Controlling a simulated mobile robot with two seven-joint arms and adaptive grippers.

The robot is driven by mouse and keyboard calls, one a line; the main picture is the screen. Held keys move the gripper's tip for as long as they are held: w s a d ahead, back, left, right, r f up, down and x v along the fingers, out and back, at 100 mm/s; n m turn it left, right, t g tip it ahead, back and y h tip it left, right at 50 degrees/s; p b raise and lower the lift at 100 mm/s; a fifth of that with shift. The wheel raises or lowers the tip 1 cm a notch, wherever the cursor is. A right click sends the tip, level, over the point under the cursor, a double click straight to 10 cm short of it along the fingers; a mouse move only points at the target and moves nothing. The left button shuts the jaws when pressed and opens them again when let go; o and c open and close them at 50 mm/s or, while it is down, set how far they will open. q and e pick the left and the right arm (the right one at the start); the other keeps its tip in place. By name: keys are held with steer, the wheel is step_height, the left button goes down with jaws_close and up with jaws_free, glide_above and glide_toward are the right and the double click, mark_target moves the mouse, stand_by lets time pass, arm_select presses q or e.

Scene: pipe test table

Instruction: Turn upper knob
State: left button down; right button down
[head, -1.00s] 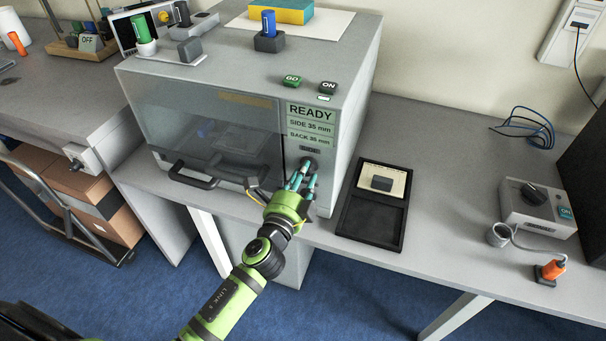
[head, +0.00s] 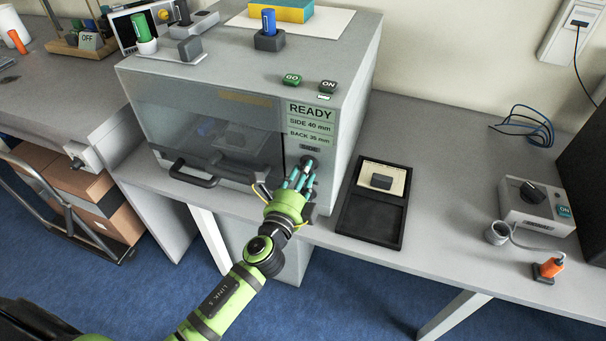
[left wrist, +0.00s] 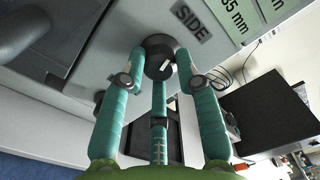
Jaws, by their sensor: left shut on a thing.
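The upper knob (head: 310,162) is a dark round knob on the front of the grey machine (head: 352,120), below its display (head: 310,122). In the left wrist view the knob (left wrist: 159,54) has a pale pointer mark and a SIDE label beside it. My left gripper (head: 301,174) has its teal fingers closed around this knob, partly hiding it in the head view. The display reads READY, SIDE 40 mm and BACK 35 mm. A dark lower knob (left wrist: 98,97) is partly hidden behind a finger in the left wrist view. My right gripper is not in view.
The machine's clear door (head: 205,125) with its dark handle (head: 195,175) is left of my gripper. A black tray (head: 372,220) lies right of it. A grey control box (head: 538,205) and an orange plug (head: 548,268) are farther right. GO and ON buttons (head: 292,79) sit on top.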

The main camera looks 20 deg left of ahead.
arm_select(q)
steer(key=c, duration=0.9)
jaws_free()
steer(key=shift+a, duration=0.1)
steer(key=s, duration=1.2)
steer(key=shift+a, duration=0.2)
steer(key=s+f+n+g, duration=0.3)
steer(key=f, duration=0.8)
steer(key=s+a+f+n+g, duration=0.1)
steer(key=s+f+n+g, duration=0.25)
steer(key=f, duration=0.75)
steer(key=s+f+n+g, duration=0.2)
steer(key=s+f+n, duration=0.1)
steer(key=f, duration=0.8)
steer(key=s+a+f+n+g, duration=0.1)
steer(key=s+f+n+g, duration=0.1)
steer(key=s+f, duration=0.3)
steer(key=s+a+f+n+g, duration=0.2)
steer(key=s+f+n, duration=0.3)
steer(key=s, duration=0.7)
steer(key=s+a+f+n+g, duration=0.1)
steer(key=s+f+n+g, duration=0.2)
steer(key=s, duration=0.6)
step_height(320, 180, down, 3)
steer(key=shift+a+r+g+y, duration=0.2)
steer(key=shift+a+g+y, duration=0.1)
steer(key=shift+g, duration=0.45)
